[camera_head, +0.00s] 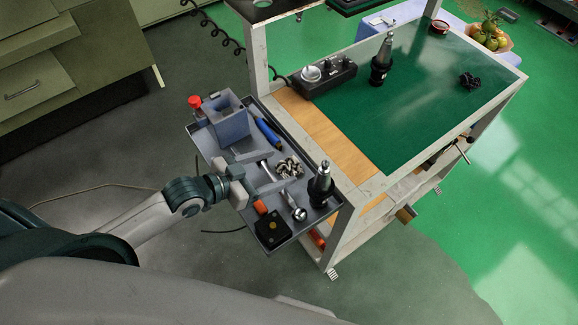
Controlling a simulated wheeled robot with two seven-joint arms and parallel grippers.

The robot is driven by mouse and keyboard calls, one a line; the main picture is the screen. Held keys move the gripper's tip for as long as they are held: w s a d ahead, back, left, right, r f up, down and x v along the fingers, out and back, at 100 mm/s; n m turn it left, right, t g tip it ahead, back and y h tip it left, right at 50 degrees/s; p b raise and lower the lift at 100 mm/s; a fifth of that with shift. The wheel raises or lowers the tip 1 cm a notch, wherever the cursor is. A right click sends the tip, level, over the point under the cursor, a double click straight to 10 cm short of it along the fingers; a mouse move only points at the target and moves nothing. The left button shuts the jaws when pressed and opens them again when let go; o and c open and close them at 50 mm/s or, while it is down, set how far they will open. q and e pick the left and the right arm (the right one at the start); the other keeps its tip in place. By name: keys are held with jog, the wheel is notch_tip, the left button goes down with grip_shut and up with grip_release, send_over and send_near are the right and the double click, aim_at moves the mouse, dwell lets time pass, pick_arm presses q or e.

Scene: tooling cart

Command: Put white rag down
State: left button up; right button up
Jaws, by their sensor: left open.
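I cannot make out a white rag anywhere in this view. My left gripper (266,179) reaches in from the left over the grey side tray (200,141) of the tooling cart. Its fingers are open above the middle of the tray, and I see nothing held between them. Small parts lie just right of the fingers. The cart's green top (410,95) is mostly bare. My right gripper is out of the picture.
The tray holds a blue-grey box (229,120), a blue-handled tool (268,133), an upright tool holder (321,186) and a black box (272,230). A black device (322,76) and another tool holder (382,60) stand on the cart top. Drawers (40,85) stand left.

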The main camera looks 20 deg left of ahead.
aim_at(288, 166)
pick_arm(q)
jog(key=p+x, duration=0.2)
jog(key=x, duration=0.2)
jog(key=shift+d+f, duration=0.15)
jog(key=shift+f, duration=0.15)
jog(key=shift+w+d+f, duration=0.2)
jog(key=shift+w+f, duration=0.05)
jog(key=shift+w, duration=0.05)
jog(key=c, duration=1.2)
jog(key=shift+r, duration=0.15)
notch_tip(288, 166, up, 10)
jog(key=shift+f+b, duration=0.1)
jog(key=shift+b, duration=0.65)
